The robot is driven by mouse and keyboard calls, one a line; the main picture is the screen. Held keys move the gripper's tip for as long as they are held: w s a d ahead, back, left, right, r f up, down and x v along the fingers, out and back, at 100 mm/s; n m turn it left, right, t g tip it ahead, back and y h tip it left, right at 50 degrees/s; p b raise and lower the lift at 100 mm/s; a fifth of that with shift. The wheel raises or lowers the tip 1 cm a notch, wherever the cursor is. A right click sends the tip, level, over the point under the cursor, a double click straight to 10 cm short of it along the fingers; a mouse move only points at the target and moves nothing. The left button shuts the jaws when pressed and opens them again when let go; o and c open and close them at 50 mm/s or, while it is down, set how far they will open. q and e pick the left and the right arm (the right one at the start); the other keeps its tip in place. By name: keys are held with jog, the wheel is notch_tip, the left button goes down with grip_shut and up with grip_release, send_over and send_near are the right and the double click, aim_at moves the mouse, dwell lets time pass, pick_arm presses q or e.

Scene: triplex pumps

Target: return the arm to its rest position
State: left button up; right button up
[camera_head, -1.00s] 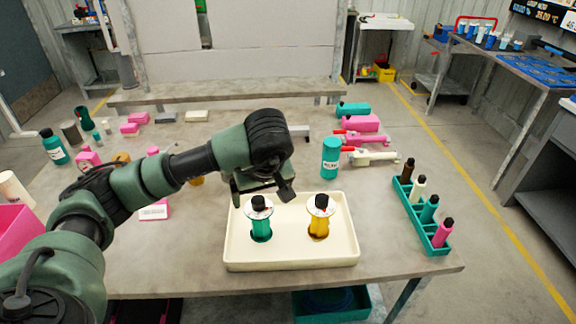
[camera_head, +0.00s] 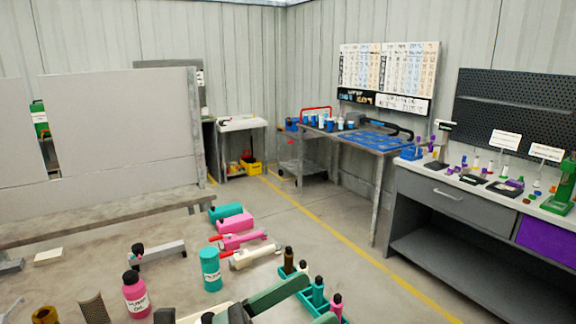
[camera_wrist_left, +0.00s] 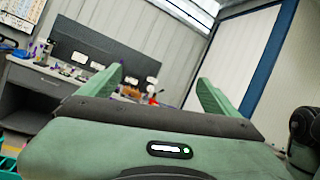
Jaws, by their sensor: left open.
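My left gripper (camera_head: 308,298) shows at the bottom edge of the head view, low in front of the worktable (camera_head: 90,270). One green finger slants up to the right; the other is partly cut off by the frame. In the left wrist view both green fingers of the gripper (camera_wrist_left: 158,80) stand wide apart with nothing between them. Most of the left arm is outside the head view. My right gripper is not in view.
Near the gripper are a teal crate (camera_head: 283,271) with several bottles, a teal bottle (camera_head: 211,268) and a pink bottle (camera_head: 136,296). Pink and teal pump parts (camera_head: 236,222) lie behind. A grey workbench (camera_head: 440,200) stands right; floor between is clear.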

pick_arm(q)
jog(key=w+a+f+n+t+y, duration=0.2)
jog(key=w+a+n+t+y, duration=0.2)
jog(key=a+n+t+y, duration=0.65)
jog(key=w+a+f+n+t+y, duration=0.25)
jog(key=w+a+n+y, duration=0.2)
jog(key=n, duration=1.15)
jog(key=s+a+f+n+g+y, duration=0.2)
jog(key=a+f+n+g+y, duration=0.15)
jog(key=f+n, duration=0.35)
jog(key=s+a+f+n+g+y, duration=0.2)
jog(key=a+f+n+g+y, duration=0.15)
jog(key=f, duration=0.55)
jog(key=s+f+n+g+h, duration=0.1)
jog(key=s+f+n+g, duration=0.85)
jog(key=s+f, duration=0.9)
notch_tip(320, 180, down, 22)
jog(key=s+m+g, duration=0.2)
jog(key=s+a+f+g, duration=0.1)
jog(key=s+a+f, duration=0.2)
jog(key=s+f, duration=1.4)
jog(key=shift+f, duration=0.25)
jog(key=shift+a, duration=0.1)
